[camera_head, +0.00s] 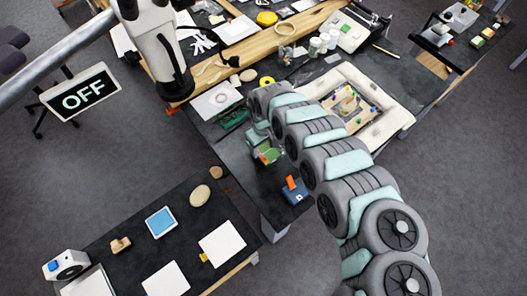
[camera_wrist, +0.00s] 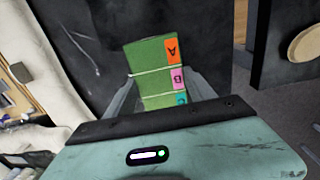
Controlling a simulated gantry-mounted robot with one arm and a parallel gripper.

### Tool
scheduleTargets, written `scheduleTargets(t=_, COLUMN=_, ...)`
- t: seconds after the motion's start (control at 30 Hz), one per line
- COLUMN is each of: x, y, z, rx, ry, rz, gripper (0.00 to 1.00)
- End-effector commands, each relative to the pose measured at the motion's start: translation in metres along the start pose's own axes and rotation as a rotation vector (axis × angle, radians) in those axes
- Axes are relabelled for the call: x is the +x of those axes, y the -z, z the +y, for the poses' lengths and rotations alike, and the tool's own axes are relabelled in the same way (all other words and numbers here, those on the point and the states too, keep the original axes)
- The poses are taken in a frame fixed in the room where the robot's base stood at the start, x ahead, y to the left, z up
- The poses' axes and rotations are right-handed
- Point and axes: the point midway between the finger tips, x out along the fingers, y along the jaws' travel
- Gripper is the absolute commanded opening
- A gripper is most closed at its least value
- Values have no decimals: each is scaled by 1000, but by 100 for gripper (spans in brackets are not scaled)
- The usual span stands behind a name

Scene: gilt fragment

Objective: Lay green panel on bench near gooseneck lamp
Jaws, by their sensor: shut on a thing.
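My gripper (camera_head: 262,143) is shut on a green panel (camera_head: 267,155) above the dark bench (camera_head: 238,155). In the wrist view the green panel (camera_wrist: 148,56) sits between the two grey fingers (camera_wrist: 165,95). It has pale bands across it and orange, pink and teal tabs lettered A, B and C. Its far end sticks out beyond the fingertips; its near end is hidden by the gripper body. I cannot tell whether the panel touches the bench. I cannot pick out the gooseneck lamp for certain.
A blue block with an orange top (camera_head: 294,190) stands right of the gripper. A dark green item (camera_head: 232,118) and a white sheet (camera_head: 216,101) lie behind it. A padded pale tray (camera_head: 395,115) lies to the right. A lower-left table (camera_head: 190,225) holds papers and stones.

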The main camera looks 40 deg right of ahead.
Motion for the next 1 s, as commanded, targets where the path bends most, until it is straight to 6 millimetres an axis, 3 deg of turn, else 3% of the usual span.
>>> scheduleTargets(t=0.5, x=40, y=-1, z=0, rx=1, ry=-1, rz=-1, gripper=20)
scheduleTargets(t=0.87, x=44, y=-1, z=0, rx=0, ry=-2, rz=-2, gripper=20)
scheduleTargets(t=0.9, x=43, y=-1, z=0, rx=0, ry=-2, rz=-2, gripper=65)
scheduleTargets(t=1.0, x=43, y=-1, z=0, rx=0, ry=-1, rz=-2, gripper=74)
